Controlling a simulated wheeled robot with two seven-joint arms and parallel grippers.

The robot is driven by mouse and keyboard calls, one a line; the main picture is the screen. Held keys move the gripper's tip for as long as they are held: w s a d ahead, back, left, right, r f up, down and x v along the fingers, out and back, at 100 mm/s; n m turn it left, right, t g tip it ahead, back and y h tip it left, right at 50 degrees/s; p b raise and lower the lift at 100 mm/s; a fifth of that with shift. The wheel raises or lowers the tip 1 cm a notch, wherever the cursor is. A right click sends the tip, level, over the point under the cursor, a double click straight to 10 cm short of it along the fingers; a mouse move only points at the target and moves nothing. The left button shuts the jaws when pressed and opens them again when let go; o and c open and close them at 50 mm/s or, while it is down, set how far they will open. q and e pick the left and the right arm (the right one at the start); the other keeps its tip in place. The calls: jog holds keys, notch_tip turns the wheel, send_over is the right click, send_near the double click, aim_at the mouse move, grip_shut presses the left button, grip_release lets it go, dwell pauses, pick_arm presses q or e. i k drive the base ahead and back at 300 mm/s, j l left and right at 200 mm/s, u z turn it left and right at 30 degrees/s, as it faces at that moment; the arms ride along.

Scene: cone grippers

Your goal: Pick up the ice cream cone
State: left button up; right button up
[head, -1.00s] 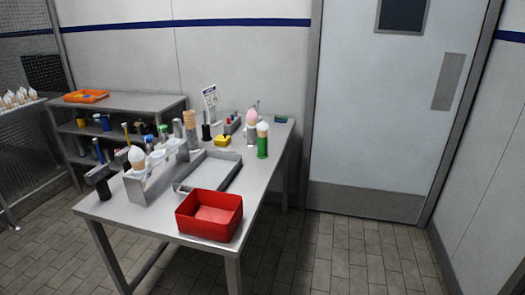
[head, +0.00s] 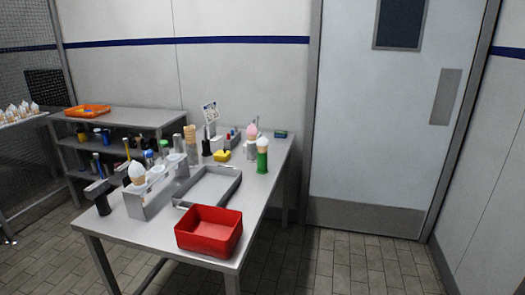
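Ice cream cones with white swirls show in more than one place. One white-topped cone (head: 137,174) stands upright in the left end of a grey holder (head: 150,202) on the metal table (head: 205,255). A pink-topped cone (head: 251,132) stands at the back of the table. Beside it, a white-topped cone (head: 263,146) stands in a green holder (head: 262,161). Which cone is the task's one I cannot tell. Neither of my grippers is in view.
A red bin (head: 209,232) stands at the table's front edge, with a grey tray (head: 228,190) behind it. A black-handled tool (head: 101,200) stands at the left edge. A shelf unit (head: 130,118) is behind left. Floor is open at right, before the grey door (head: 385,130).

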aim_at(261, 143)
jog(key=i+l+u, duration=0.5)
jog(key=i+l, duration=0.6)
jog(key=i, duration=0.15)
